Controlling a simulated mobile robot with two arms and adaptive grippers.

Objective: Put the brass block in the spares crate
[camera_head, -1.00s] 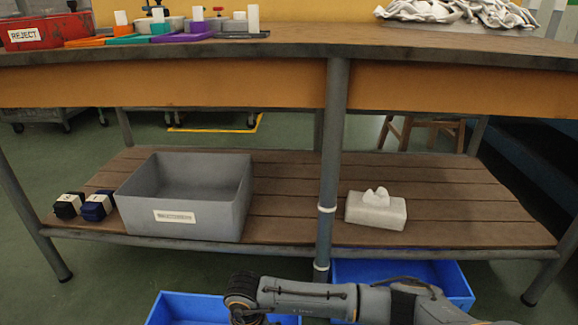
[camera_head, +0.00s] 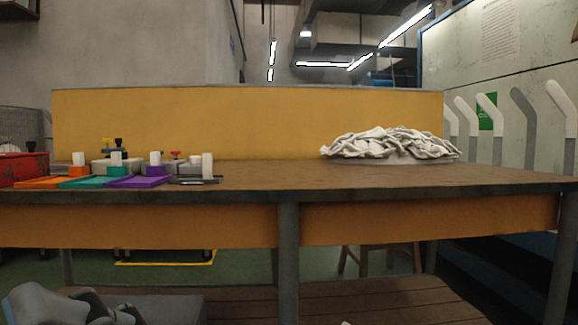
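I cannot make out a brass block in this view. A grey crate (camera_head: 175,306) on the lower shelf shows only in part at the bottom left, and no label on it is visible now. Parts of my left arm and gripper (camera_head: 105,310) come in at the bottom left corner, cut off by the frame edge, in front of the crate. Whether its fingers are open or shut does not show. My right gripper is not in view.
The table top (camera_head: 270,178) carries a red bin (camera_head: 24,168), orange, teal and purple trays (camera_head: 138,182) on the left, and a pile of white socks (camera_head: 390,144) on the right. Its middle is clear. A table leg (camera_head: 288,260) stands at the centre.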

